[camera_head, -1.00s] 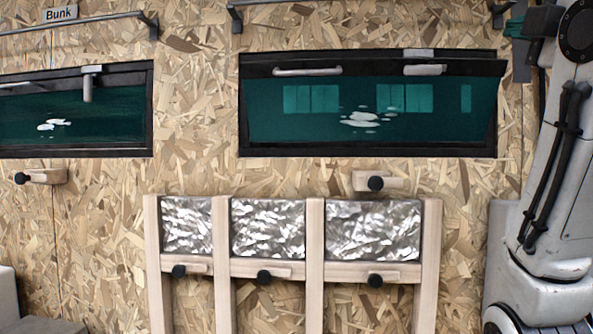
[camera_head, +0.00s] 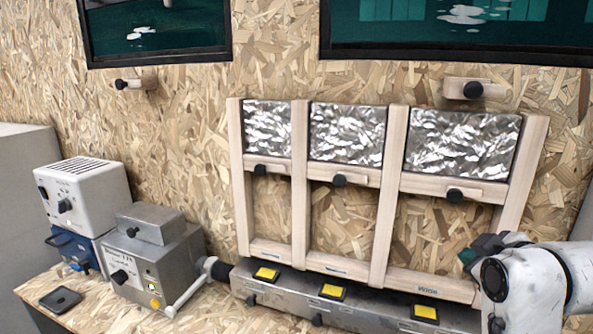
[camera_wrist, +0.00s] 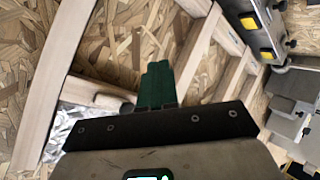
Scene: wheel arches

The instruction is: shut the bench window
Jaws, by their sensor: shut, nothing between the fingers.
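Two dark-framed windows are cut off by the top edge of the head view. The right-hand window (camera_head: 440,30) shows only its lower teal glass and black bottom frame. The left-hand window (camera_head: 155,28) also shows its lower part. The name plate of the right-hand window is out of view, and its upper edge and handles are hidden now, so I cannot tell how far it stands open. My gripper (camera_head: 497,245) is at the lower right, well below the right-hand window, beside the wooden rack. Its green fingers (camera_wrist: 157,85) are together and empty in the wrist view.
A wooden rack (camera_head: 393,200) with several silvery panels stands against the chipboard wall. A metal box strip (camera_head: 290,297) with yellow switches lies below it. Grey equipment (camera_head: 150,262) and a white unit (camera_head: 85,190) stand on the bench at left. A black-knobbed peg (camera_head: 475,89) sticks out under the right-hand window.

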